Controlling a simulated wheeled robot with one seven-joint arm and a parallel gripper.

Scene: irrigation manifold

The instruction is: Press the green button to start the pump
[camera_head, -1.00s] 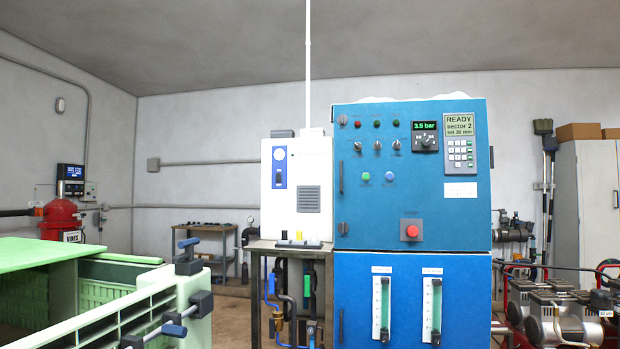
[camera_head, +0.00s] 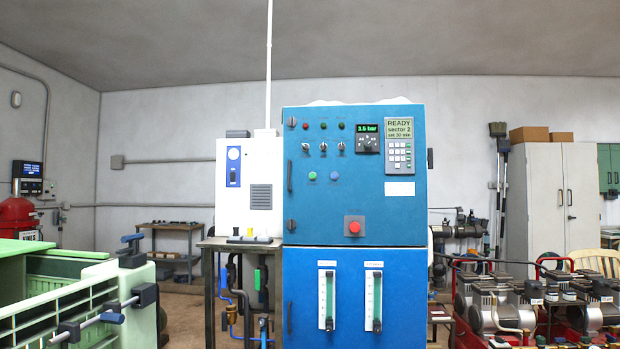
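The green button (camera_head: 312,175) is a small round button on the front of the blue control cabinet (camera_head: 262,215), left of a light blue button (camera_head: 334,175). A red mushroom button (camera_head: 354,227) sits lower on the same panel. The display (camera_head: 399,129) reads READY, sector 2, set 30 min. The gauge readout (camera_head: 367,127) shows 3.6 bar. Nothing covers the green button. My gripper is not in view.
A green crate-like bin (camera_head: 85,310) with clamps stands at the front left. A small table (camera_head: 212,243) is left of the cabinet. Pumps or compressors (camera_head: 500,310) in red frames stand at the right. A grey locker (camera_head: 535,205) is behind them.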

